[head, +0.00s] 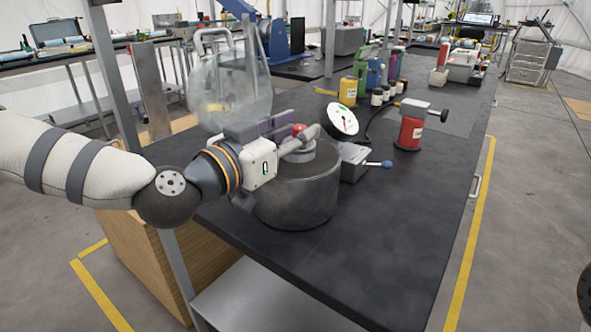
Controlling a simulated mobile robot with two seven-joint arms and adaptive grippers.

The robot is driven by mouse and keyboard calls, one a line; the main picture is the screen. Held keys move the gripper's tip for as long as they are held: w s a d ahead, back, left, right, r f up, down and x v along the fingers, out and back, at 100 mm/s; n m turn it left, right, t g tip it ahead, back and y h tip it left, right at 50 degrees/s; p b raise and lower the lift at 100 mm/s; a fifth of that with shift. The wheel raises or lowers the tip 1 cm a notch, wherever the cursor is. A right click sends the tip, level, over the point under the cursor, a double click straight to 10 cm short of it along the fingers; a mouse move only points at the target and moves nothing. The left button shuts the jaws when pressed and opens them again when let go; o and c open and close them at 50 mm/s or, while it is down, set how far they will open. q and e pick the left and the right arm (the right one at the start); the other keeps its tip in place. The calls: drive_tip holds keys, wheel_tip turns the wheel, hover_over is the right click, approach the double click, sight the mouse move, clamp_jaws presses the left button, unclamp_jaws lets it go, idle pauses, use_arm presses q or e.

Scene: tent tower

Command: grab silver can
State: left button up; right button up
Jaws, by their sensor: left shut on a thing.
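The silver can (297,197) is a wide grey metal cylinder with a narrower raised part on top. It stands upright on the dark bench top, near the bench's left edge. My left gripper (304,136) reaches over it from the left and is shut at its raised top part. The fingers and a red round piece there overlap, so the exact contact is hard to see. My left arm hides part of the can's left side. My right gripper is not in view.
A red cylinder (410,133) stands farther right. A clear vessel (229,90) stands behind my gripper. The front right bench top (390,240) is clear.

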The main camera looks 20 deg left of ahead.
use_arm(q)
drive_tip(key=shift+s, duration=0.1)
clamp_jaws()
